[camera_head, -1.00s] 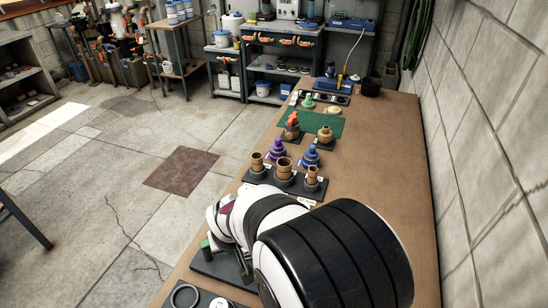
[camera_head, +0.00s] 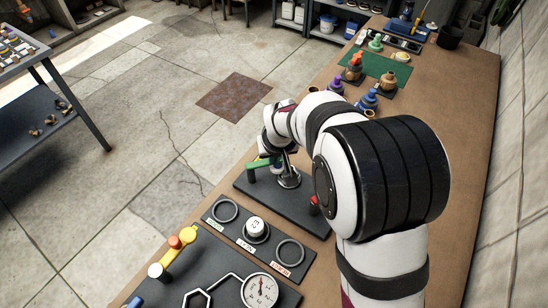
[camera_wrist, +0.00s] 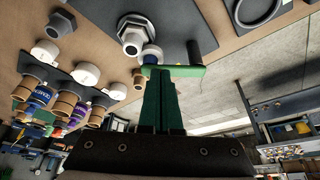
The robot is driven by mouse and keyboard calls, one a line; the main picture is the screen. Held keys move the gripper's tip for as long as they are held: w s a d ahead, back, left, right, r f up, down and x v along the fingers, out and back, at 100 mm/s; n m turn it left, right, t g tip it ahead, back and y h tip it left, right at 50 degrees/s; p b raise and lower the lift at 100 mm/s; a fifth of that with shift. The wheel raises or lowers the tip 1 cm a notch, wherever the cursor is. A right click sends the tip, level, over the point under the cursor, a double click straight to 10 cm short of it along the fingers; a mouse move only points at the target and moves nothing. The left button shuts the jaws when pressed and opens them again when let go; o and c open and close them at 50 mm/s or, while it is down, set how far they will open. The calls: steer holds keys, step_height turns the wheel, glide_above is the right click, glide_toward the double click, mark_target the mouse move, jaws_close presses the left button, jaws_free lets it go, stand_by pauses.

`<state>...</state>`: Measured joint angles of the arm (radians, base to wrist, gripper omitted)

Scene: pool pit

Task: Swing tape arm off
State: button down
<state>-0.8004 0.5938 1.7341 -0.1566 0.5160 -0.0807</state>
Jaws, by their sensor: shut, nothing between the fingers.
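A dark plate (camera_head: 315,222) on the bench carries a silver hex fitting (camera_head: 289,178), a green bar with an upright at its left end (camera_head: 262,162) and a red-topped peg (camera_head: 314,205). I take the green bar to be the tape arm, but cannot be sure. The wrist view shows the green bar (camera_wrist: 184,71) across my fingertips and the large silver hex fitting (camera_wrist: 133,34) beside it. My gripper (camera_wrist: 160,78) is shut and empty, its green fingers at the bar; I cannot tell whether they touch. My arm hides part of the fitting in the head view.
A panel (camera_head: 238,250) with rings and a white knob (camera_head: 256,228) lies nearer, beside a round gauge (camera_head: 259,291) and a yellow pipe piece (camera_head: 178,249). Coloured bottles (camera_head: 366,100) stand farther along the bench. A block wall (camera_head: 515,170) bounds the right.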

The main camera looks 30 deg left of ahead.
steer(key=shift+w+n, duration=0.3)
steer(key=shift+n, duration=0.2)
steer(key=shift+w+a+n+g+y, duration=0.3)
steer(key=shift+w+n+g, duration=0.1)
steer(key=shift+n, duration=0.4)
steer(key=n, duration=0.1)
steer(key=w+a+n, duration=0.1)
steer(key=shift+n+g, duration=0.3)
steer(key=shift+g, duration=0.1)
steer(key=n, duration=0.1)
steer(key=w+a+n+g, duration=0.1)
steer(key=n, duration=0.1)
steer(key=shift+a+y, duration=0.25)
steer(key=shift+y, duration=0.05)
steer(key=shift+w+a, duration=0.15)
steer(key=shift+a, duration=0.2)
